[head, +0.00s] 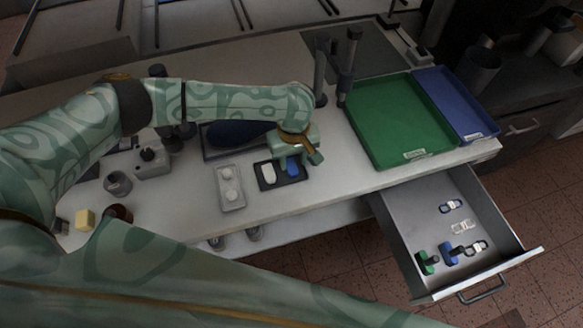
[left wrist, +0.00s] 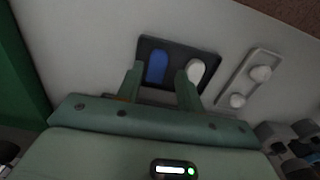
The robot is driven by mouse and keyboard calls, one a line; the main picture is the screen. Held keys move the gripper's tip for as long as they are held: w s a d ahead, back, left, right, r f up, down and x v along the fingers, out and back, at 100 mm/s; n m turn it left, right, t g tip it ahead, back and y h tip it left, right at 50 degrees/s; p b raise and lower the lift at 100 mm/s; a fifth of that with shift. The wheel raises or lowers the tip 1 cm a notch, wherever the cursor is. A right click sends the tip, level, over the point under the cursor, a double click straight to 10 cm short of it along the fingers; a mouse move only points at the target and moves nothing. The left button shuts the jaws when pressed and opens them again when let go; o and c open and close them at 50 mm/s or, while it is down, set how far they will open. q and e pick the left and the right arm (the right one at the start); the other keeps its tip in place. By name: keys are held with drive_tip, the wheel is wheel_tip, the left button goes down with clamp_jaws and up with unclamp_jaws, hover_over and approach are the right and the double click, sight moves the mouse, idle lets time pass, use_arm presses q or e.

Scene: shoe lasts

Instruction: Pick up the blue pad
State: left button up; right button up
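The blue pad (head: 293,166) lies beside a white pad (head: 268,173) on a small dark tray (head: 266,186) on the bench. The left wrist view also shows the blue pad (left wrist: 157,66), the white pad (left wrist: 196,71) and the dark tray (left wrist: 178,47). My left gripper (head: 300,159) is over the tray, at the blue pad's end. In the left wrist view its two fingers (left wrist: 158,73) are apart with the blue pad framed between their tips and nothing gripped. Whether the fingers are level with the pad is unclear. My right gripper is out of view.
A grey holder (head: 231,204) with two round white pieces stands left of the tray. A green tray (head: 400,125) and a blue tray (head: 452,105) lie to the right. An open drawer (head: 425,200) with several small items juts out at the bench front.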

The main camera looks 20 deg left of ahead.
sight(294, 172)
use_arm(q)
wheel_tip(294, 172, down, 5)
drive_tip(key=shift+d+r+b, duration=0.1)
drive_tip(key=shift+b, duration=0.95)
drive_tip(key=shift+s+r, duration=0.1)
drive_tip(key=c, duration=0.7)
drive_tip(key=shift+c, duration=0.2)
